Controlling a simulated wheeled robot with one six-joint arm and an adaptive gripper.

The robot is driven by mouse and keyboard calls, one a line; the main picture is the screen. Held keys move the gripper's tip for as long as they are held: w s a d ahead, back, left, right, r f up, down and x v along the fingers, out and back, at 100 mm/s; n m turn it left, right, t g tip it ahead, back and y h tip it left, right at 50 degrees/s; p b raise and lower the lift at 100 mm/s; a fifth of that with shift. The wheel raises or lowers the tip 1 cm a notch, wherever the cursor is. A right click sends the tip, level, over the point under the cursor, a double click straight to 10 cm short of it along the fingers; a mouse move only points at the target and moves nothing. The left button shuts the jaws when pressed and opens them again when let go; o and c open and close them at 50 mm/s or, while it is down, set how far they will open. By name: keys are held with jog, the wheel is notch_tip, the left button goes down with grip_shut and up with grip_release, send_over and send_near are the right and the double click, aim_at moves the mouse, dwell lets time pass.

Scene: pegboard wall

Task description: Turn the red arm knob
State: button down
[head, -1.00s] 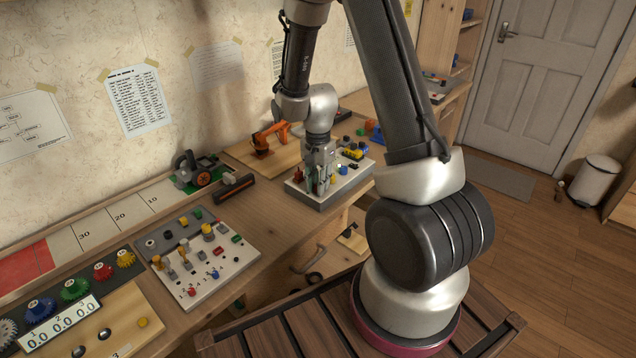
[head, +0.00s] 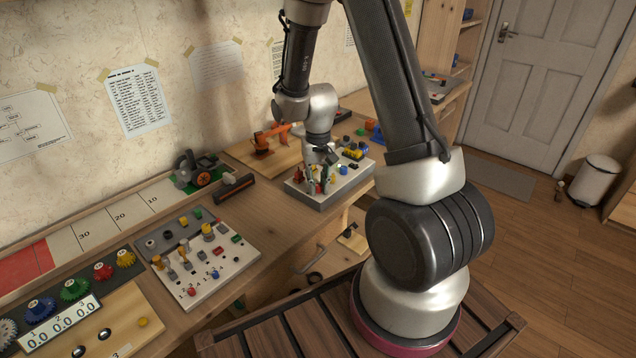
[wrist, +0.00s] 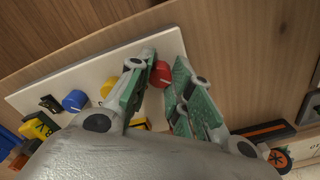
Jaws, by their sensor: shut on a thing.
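The red knob (wrist: 161,74) shows in the wrist view between the tips of my gripper's two green-padded fingers. My gripper (wrist: 163,77) is shut on the red knob, with a finger on either side of it. In the head view my gripper (head: 318,186) is at the left part of the white control panel (head: 343,195) on the bench, and the fingers hide most of the knob. In the wrist view the panel (wrist: 60,78) lies under the fingers.
Beside the red knob are a yellow knob (wrist: 109,86) and a blue knob (wrist: 74,100). A small orange robot arm model (head: 268,139) stands behind the panel. A second panel (head: 205,256) with switches lies to the left. A dark bar (head: 233,187) lies between them.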

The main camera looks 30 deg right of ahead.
aim_at(318, 185)
jog(key=shift+n, duration=1.2)
jog(key=c, duration=1.3)
grip_release()
jog(key=shift+o, duration=0.2)
notch_tip(318, 185, up, 12)
jog(key=shift+n, duration=0.3)
